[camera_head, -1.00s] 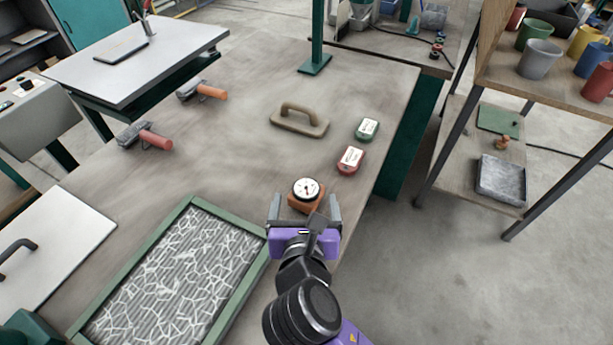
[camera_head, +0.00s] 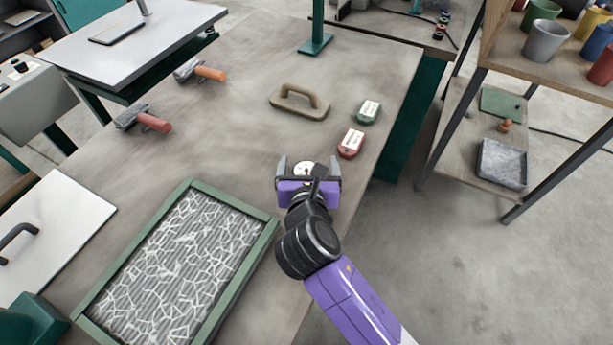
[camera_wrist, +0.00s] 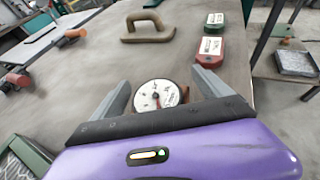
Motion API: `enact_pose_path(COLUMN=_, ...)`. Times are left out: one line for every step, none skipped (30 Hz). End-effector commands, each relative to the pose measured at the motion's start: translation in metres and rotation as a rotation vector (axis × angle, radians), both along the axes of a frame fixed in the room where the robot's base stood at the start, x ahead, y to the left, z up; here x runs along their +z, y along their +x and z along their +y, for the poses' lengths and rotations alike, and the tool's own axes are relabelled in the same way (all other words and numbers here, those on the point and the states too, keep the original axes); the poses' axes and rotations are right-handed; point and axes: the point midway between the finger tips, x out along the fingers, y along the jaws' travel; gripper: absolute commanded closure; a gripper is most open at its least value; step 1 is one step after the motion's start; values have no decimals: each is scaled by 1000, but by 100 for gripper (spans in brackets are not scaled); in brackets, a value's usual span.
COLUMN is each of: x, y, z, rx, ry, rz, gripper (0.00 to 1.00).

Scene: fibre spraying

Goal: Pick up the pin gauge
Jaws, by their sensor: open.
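The pin gauge (camera_wrist: 158,95) has a round white dial with a dark rim and an orange-brown body. It sits on the table, and in the wrist view it shows between my two fingers, its lower part hidden by my gripper's dark bar. In the head view only the top of the gauge's dial (camera_head: 304,168) shows behind my gripper (camera_head: 309,168). My gripper (camera_wrist: 160,82) is open, with one finger to each side of the gauge. I cannot tell whether either finger touches it.
A red block (camera_head: 351,143) and a green block (camera_head: 368,112) lie beyond the gauge. A brown float (camera_head: 299,103) is further back. A green-framed tray (camera_head: 262,243) of fibres lies at left. The table's right edge is close by.

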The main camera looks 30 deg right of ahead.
Motion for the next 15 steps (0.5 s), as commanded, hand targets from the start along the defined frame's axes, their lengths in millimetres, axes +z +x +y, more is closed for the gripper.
enact_pose_path(x=0, y=0, z=0, rx=0, ry=0, rz=0, gripper=14)
enact_pose_path(x=0, y=0, z=0, rx=0, ry=0, rz=0, gripper=20)
enact_pose_path(x=0, y=0, z=0, rx=0, ry=0, rz=0, gripper=28)
enact_pose_path(x=0, y=0, z=0, rx=0, ry=0, rz=0, gripper=34)
enact_pose_path(x=0, y=0, z=0, rx=0, ry=0, rz=0, gripper=39)
enact_pose_path(x=0, y=0, z=0, rx=0, ry=0, rz=0, gripper=47)
enact_pose_path(x=0, y=0, z=0, rx=0, ry=0, rz=1, gripper=53)
enact_pose_path(x=0, y=0, z=0, rx=0, ry=0, rz=1, gripper=59)
enact_pose_path(x=0, y=0, z=0, rx=0, ry=0, rz=1, gripper=67)
enact_pose_path(x=-1, y=-1, z=0, rx=0, ry=1, rz=2, gripper=73)
enact_pose_path(x=-1, y=-1, z=0, rx=0, ry=0, rz=2, gripper=79)
enact_pose_path(x=-1, y=-1, z=0, rx=0, ry=1, rz=3, gripper=87)
enact_pose_path(x=-1, y=-1, z=0, rx=0, ry=1, rz=3, gripper=87)
enact_pose_path(x=-2, y=-1, z=1, rx=0, ry=1, rz=4, gripper=87)
enact_pose_path(x=-1, y=-1, z=1, rx=0, ry=1, rz=3, gripper=87)
